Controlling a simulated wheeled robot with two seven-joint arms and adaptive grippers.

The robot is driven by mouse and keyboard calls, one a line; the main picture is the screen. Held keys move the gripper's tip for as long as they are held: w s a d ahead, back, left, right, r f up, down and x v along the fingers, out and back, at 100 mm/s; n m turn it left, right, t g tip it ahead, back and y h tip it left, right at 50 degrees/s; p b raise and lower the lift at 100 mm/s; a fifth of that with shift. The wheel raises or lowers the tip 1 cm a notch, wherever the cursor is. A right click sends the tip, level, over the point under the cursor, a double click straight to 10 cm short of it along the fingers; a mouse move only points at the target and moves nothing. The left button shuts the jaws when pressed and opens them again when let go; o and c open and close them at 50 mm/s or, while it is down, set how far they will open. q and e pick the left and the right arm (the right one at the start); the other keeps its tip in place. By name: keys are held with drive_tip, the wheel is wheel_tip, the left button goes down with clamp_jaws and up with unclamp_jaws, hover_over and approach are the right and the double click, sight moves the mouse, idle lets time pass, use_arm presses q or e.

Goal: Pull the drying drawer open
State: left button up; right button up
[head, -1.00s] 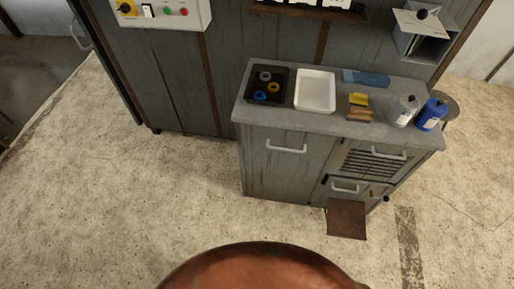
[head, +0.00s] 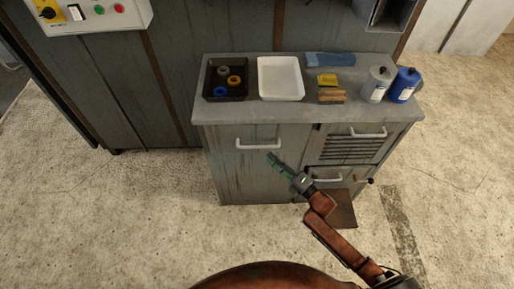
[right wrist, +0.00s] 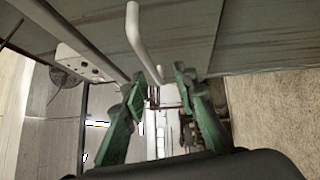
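The grey cabinet (head: 225,165) has a wide plain front at left with a white bar handle (head: 258,145). A slatted front (head: 348,150) at upper right has its own handle (head: 368,133), and a smaller front below has another (head: 328,179). My left gripper is out of view.
On the cabinet top are a dark tray (head: 209,90) with coloured rings, a white tray (head: 279,94), a blue cloth (head: 330,59), a white bottle (head: 376,85) and a blue bottle (head: 404,86). Floor in front is clear.

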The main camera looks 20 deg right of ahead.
sight(258, 147)
drive_tip(key=shift+n+y, duration=0.3)
drive_tip(key=shift+y, duration=0.1)
drive_tip(key=x, duration=0.2)
drive_tip(key=b+x, duration=0.1)
drive_tip(key=x, duration=0.2)
drive_tip(key=r+x, duration=0.1)
drive_tip(key=x, duration=0.2)
drive_tip(key=shift+s+a+r, duration=0.1)
drive_tip(key=shift+a+r, duration=0.05)
drive_tip(key=shift+a, duration=0.05)
clamp_jaws()
